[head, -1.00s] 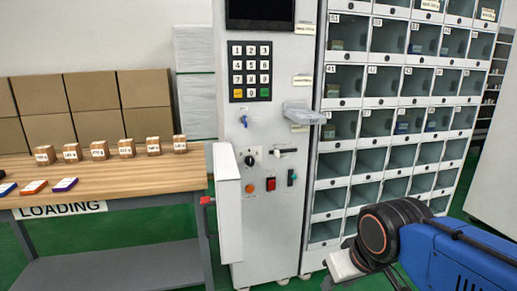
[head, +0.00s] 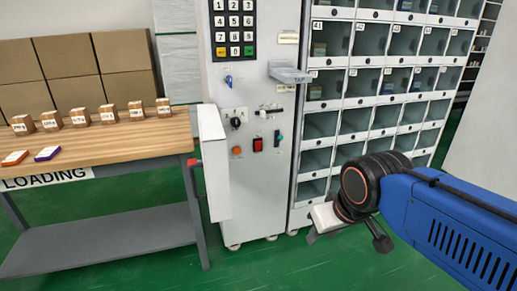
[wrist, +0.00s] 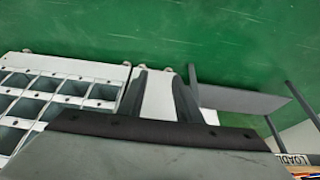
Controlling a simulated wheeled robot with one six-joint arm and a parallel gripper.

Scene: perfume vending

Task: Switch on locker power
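The grey control cabinet (head: 262,190) stands in the middle of the head view. Its panel carries a blue key-like switch (head: 228,80), a black rotary knob (head: 236,123), a white handle on a dark slot (head: 265,113), an orange button (head: 237,151), a red rocker-like switch (head: 258,144) and a dark-green switch (head: 279,137). Their labels are too small to read, so I cannot tell which is locker power. My gripper (head: 318,225) is low in front of the lockers, right of these controls and apart from them. In the wrist view its fingers (wrist: 160,75) are spread with nothing between them.
The locker wall (head: 370,90) stands right of the cabinet. A white open door panel (head: 213,165) juts out at the cabinet's left. A grey tray (head: 290,74) sticks out above the switches. The loading table (head: 110,150) with small boxes stands left. Green floor (head: 150,262) is clear in front.

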